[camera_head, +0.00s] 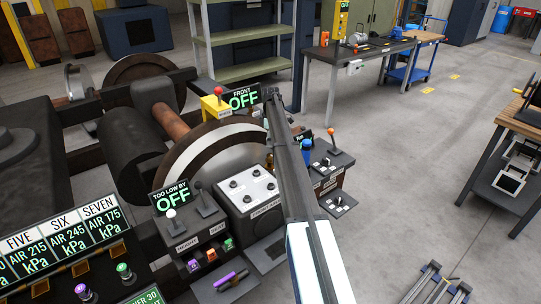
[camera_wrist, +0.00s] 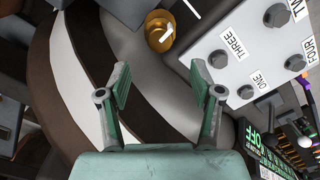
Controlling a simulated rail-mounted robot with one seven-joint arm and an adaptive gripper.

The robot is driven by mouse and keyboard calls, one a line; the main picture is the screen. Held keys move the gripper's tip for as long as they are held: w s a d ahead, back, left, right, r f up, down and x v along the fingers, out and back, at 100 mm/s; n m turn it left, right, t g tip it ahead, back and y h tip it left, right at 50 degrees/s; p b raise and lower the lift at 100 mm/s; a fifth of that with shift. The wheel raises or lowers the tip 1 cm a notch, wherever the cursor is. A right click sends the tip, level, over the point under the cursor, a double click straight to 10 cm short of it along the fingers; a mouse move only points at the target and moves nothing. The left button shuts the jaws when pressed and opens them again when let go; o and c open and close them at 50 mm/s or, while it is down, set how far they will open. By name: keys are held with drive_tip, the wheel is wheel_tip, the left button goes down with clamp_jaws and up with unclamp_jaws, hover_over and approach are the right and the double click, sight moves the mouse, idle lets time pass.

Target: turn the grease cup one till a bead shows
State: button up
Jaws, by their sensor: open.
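The grease cup panel (camera_wrist: 225,25) is a pale box with dark round caps, at the upper right of the wrist view. The cap beside the label ONE (camera_wrist: 246,91) is at the panel's lower edge. In the head view the panel (camera_head: 240,208) stands left of my arm, with several dark caps on top; I cannot read which is one. No bead can be made out. My gripper (camera_wrist: 162,75) is open and empty, its fingers spread over the wheel, left of the panel and apart from cap one in the picture. In the head view I cannot make out its fingers.
A large wheel (camera_wrist: 70,65) with a white band lies beyond the fingers. A brass cup (camera_wrist: 159,32) stands between wheel and panel. Lever boxes (camera_head: 325,165) stand right of my arm, and a lever panel (camera_head: 188,225) left of the grease panel. Open floor lies right.

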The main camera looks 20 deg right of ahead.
sight(271, 155)
wheel_tip(271, 155, down, 10)
drive_tip(key=shift+r+p, duration=0.15)
drive_tip(key=shift+p, duration=0.65)
drive_tip(key=c, duration=1.1)
